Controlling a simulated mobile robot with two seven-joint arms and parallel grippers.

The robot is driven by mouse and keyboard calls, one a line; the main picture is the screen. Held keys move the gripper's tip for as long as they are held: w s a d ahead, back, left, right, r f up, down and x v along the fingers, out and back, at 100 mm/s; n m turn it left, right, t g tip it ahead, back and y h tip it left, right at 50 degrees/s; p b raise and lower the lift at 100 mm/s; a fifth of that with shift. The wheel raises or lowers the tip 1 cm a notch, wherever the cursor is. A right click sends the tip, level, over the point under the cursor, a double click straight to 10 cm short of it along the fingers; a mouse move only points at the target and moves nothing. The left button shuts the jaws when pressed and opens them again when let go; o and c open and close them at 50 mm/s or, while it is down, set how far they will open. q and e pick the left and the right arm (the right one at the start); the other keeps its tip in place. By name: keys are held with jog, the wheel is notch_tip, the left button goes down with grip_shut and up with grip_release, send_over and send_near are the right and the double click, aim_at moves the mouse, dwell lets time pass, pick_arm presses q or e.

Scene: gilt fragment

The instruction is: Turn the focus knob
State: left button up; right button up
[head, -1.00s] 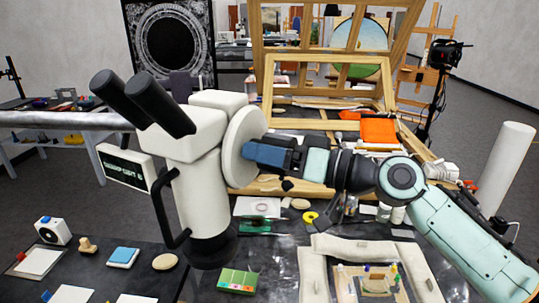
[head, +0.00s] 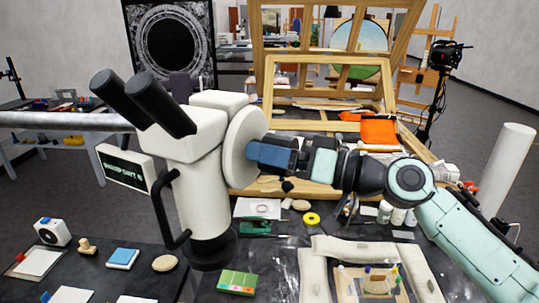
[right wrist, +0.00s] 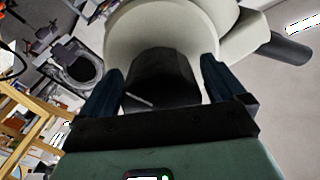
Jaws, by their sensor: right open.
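The white microscope (head: 197,135) stands at the left of the bench, with black eyepieces and a large cream disc (head: 240,150) on its right side. My right gripper (head: 254,154) reaches in from the right, its blue fingers at the disc. In the right wrist view, the dark focus knob (right wrist: 163,78) with a pale line on it lies between the two open fingers (right wrist: 162,72), in front of the cream disc. I cannot tell whether either finger touches the knob. In the head view the knob is hidden by the fingers. My left gripper is not in view.
Below my right arm are a yellow ring (head: 312,219), white jars (head: 385,212) and a padded frame (head: 314,275). A green box (head: 238,281) lies in front of the microscope. A small screen (head: 125,168) is at its left. Wooden frames (head: 327,62) stand behind.

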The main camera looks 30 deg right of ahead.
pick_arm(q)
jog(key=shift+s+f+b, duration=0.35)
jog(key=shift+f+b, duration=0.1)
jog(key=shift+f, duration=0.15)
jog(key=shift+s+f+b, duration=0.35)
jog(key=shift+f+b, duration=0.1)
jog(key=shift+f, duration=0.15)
pick_arm(e)
jog(key=v, duration=1.2)
jog(key=shift+s, duration=0.2)
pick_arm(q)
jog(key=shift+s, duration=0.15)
pick_arm(e)
jog(key=shift+d, duration=0.15)
